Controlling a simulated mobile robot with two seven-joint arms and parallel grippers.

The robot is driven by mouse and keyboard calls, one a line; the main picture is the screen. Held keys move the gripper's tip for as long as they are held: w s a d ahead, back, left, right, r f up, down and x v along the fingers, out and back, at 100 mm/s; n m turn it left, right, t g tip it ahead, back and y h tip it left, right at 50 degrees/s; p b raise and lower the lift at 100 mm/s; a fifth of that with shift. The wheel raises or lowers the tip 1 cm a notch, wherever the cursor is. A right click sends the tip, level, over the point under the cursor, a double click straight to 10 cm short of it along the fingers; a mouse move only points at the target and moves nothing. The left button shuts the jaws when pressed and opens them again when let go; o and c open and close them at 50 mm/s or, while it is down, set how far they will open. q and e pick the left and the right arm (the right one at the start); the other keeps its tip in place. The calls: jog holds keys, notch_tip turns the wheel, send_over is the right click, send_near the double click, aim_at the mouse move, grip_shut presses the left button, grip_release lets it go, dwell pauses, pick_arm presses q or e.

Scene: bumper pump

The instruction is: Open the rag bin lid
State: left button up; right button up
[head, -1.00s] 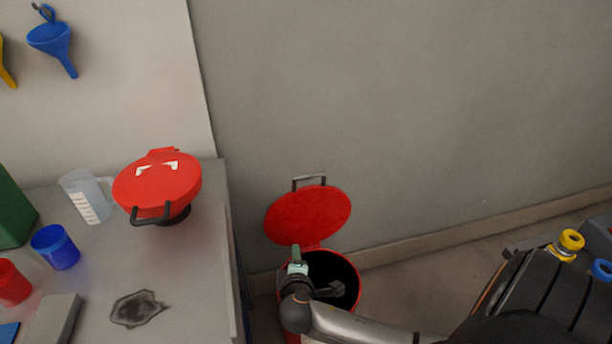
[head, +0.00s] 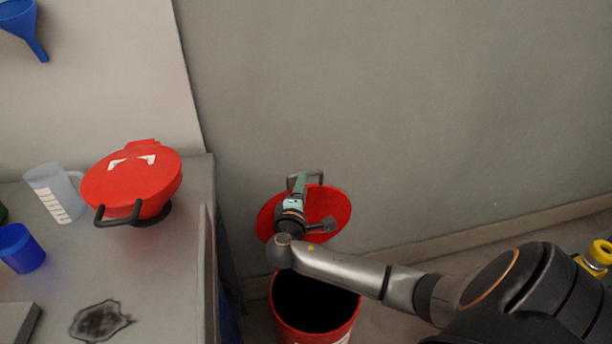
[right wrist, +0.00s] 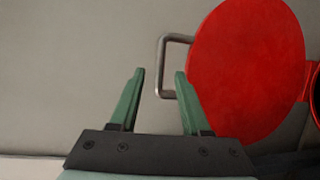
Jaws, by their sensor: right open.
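The rag bin (head: 316,325) is a red bin on the floor beside the bench, its dark mouth uncovered. Its round red lid (head: 335,205) stands raised against the grey wall behind the mouth. A grey lid handle (head: 318,174) sticks up from the lid's top edge. My right gripper (head: 300,180) is in front of the lid near the handle. In the right wrist view the gripper (right wrist: 158,88) is open with green fingers. The lid (right wrist: 245,70) is at right there, and its handle (right wrist: 163,65) reaches toward the space between the fingertips. My left gripper is not in view.
The wall is close behind the lid.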

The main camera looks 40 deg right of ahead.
jog(key=x, duration=0.6)
jog(key=shift+w+d+b, duration=0.1)
jog(key=shift+b, duration=0.3)
jog(key=shift+c, duration=0.2)
grip_shut()
dwell(0.8)
